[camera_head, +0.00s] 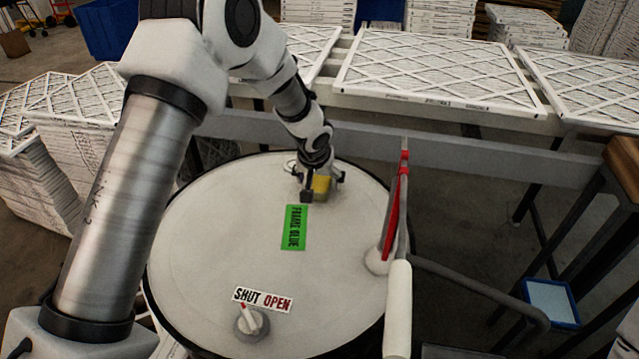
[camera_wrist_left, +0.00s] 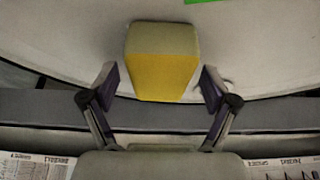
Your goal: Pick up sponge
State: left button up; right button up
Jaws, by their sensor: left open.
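The sponge (camera_head: 322,184) is a small yellow block on the white round drum lid (camera_head: 230,220), near its far edge. My left gripper (camera_head: 322,190) is at the sponge and partly hides it in the head view. In the left wrist view the sponge (camera_wrist_left: 162,62) shows a yellow face and a duller grey-beige face. There the open fingers of my left gripper (camera_wrist_left: 160,84) stand on either side of its lower part, with a gap on each side. My right gripper is not in view.
A green label (camera_head: 294,228) and a valve knob (camera_head: 252,321) by a SHUT/OPEN sign are on the lid. A red-and-white handle (camera_head: 395,215) stands at the lid's right side. White lattice filters (camera_head: 435,72) lie on a rack behind.

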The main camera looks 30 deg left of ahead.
pick_arm(q)
jog(key=shift+s+r, duration=0.15)
jog(key=c, duration=1.1)
